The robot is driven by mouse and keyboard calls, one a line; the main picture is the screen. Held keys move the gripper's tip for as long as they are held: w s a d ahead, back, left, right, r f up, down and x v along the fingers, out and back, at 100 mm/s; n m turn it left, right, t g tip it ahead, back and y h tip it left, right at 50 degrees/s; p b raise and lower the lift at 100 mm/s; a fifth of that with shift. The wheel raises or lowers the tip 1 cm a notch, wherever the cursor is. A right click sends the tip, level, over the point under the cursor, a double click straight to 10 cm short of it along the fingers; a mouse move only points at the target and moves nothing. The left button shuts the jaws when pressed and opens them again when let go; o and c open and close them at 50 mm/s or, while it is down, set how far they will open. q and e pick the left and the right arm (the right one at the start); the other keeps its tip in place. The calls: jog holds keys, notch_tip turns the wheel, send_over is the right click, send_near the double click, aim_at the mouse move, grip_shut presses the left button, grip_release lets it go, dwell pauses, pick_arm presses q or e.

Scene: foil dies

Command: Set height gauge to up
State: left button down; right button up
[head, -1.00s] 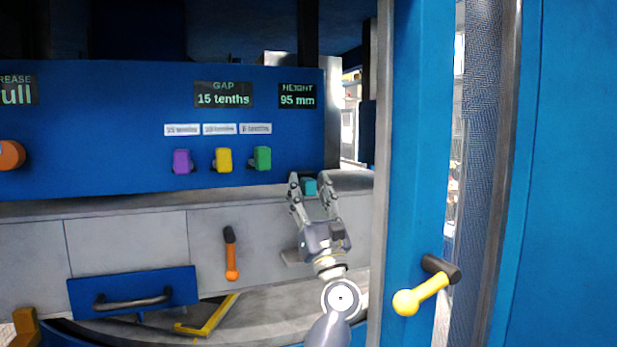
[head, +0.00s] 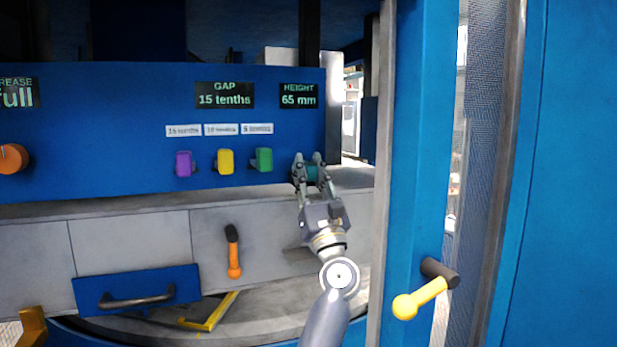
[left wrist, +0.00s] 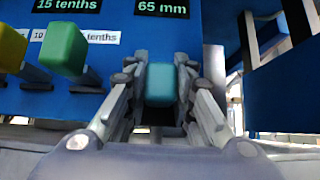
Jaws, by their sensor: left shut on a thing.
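The height gauge's display (head: 299,96) reads 65 mm on the blue panel; the reading also shows in the left wrist view (left wrist: 163,8). Below it is a teal knob (left wrist: 161,84), which is mostly hidden by my fingers in the head view. My left gripper (head: 311,170) is shut on the teal knob, with one finger on each side of it, as the left wrist view (left wrist: 161,92) shows. My right gripper is not in view.
Purple (head: 184,164), yellow (head: 226,161) and green (head: 264,160) knobs sit left of my gripper, the green one nearest. A blue post (head: 415,150) with a yellow-handled lever (head: 420,297) stands to the right. An orange-handled lever (head: 234,255) is below.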

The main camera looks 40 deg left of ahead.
pick_arm(q)
notch_tip(320, 180, up, 6)
jog(key=p, duration=0.2)
jog(key=shift+p, duration=0.4)
jog(key=shift+r, duration=0.45)
jog(key=shift+s+r, duration=0.1)
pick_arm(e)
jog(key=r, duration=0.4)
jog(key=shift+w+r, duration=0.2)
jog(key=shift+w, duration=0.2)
pick_arm(q)
jog(key=shift+d, duration=0.1)
jog(key=c, duration=1.4)
grip_release()
jog(key=shift+o, duration=0.2)
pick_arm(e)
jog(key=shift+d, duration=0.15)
